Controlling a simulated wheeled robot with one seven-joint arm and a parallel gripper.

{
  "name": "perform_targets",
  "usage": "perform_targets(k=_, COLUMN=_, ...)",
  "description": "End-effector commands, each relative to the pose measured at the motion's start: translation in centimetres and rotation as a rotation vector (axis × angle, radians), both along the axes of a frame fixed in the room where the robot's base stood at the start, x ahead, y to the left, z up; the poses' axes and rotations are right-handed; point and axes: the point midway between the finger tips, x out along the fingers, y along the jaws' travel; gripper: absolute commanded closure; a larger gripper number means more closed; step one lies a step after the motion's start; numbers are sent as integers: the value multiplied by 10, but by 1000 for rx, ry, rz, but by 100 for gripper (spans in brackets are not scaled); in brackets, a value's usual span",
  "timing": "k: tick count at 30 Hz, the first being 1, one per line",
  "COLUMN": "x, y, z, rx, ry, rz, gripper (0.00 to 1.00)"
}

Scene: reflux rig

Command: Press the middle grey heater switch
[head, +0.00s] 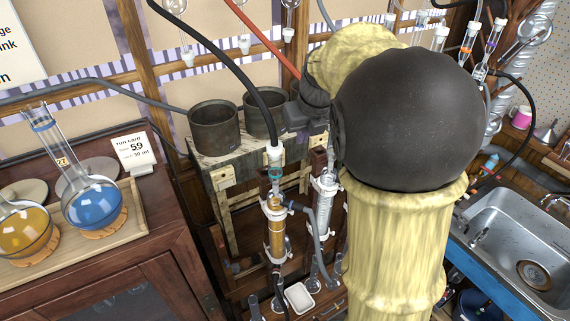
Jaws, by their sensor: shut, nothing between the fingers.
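The heater bench carries dark round heaters, with pale switch plates along its front edge. The middle switch plate (279,156) is partly covered by the black hose and its glass joint; its grey switch is too small to make out. A left plate (223,177) and a right plate (318,141) also show. My gripper (294,123) is the small dark shape at the end of my arm, above the bench's right part, a little above and right of the middle plate. It is shut and empty. Its fingertips are hard to make out, and I cannot tell whether they touch anything.
Two heaters, left (214,128) and middle (264,112), stand open on the bench. A black hose (240,72) hangs across it to an amber condenser (276,228); a clear condenser (324,208) stands beside. Flasks (94,207) stand left. A sink (512,250) is right.

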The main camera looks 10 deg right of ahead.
Motion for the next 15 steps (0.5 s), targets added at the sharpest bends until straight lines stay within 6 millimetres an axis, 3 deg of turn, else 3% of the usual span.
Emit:
perform_targets(k=5, x=4, y=1, z=-12, rx=-1, ry=3, rz=1, gripper=100)
perform_targets(k=15, x=24, y=3, z=-64, rx=-1, ry=6, rz=-2, gripper=100)
